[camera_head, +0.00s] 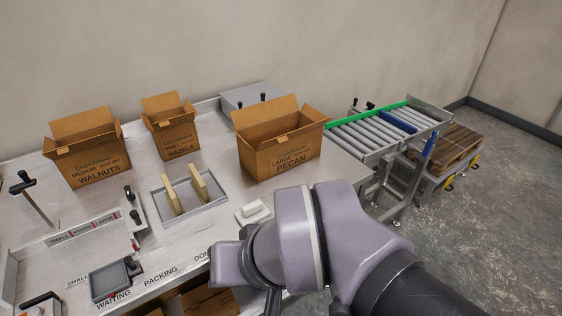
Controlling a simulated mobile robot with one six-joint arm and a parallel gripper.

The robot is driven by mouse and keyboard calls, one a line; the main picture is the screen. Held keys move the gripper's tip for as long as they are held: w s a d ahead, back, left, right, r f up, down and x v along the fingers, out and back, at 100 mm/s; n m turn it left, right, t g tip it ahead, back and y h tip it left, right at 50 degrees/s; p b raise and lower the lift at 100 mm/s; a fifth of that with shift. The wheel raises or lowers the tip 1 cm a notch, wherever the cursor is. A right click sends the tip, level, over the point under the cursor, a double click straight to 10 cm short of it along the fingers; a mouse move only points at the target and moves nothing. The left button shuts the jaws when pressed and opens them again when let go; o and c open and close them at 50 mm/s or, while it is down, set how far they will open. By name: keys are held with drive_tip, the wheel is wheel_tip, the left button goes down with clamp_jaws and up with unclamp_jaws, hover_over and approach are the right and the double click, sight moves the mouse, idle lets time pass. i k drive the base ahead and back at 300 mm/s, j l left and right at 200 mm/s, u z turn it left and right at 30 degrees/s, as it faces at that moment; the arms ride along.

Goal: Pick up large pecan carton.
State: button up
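The large pecan carton (283,155) is a brown cardboard box with its flaps open, printed "LARGE PECAN". It stands upright on the white bench (190,240), right of centre and near the roller conveyor. My arm reaches in from the lower right, in front of the carton and nearer the camera. The gripper's fingers do not show, so their state cannot be seen. Nothing visible is touching the carton.
Open medium walnuts (95,165) and hazels (172,137) cartons stand to the left. A shallow tray (207,211) holds two upright tan pieces. A white block (252,211) lies before the pecan carton. A roller conveyor (380,130) and wooden pallet (452,147) are at right.

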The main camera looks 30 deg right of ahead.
sight(263, 164)
drive_tip(key=i+l+z, duration=0.15)
drive_tip(key=z, duration=0.25)
drive_tip(key=i+l+z, duration=0.45)
drive_tip(key=z, duration=0.3)
drive_tip(key=l, duration=0.1)
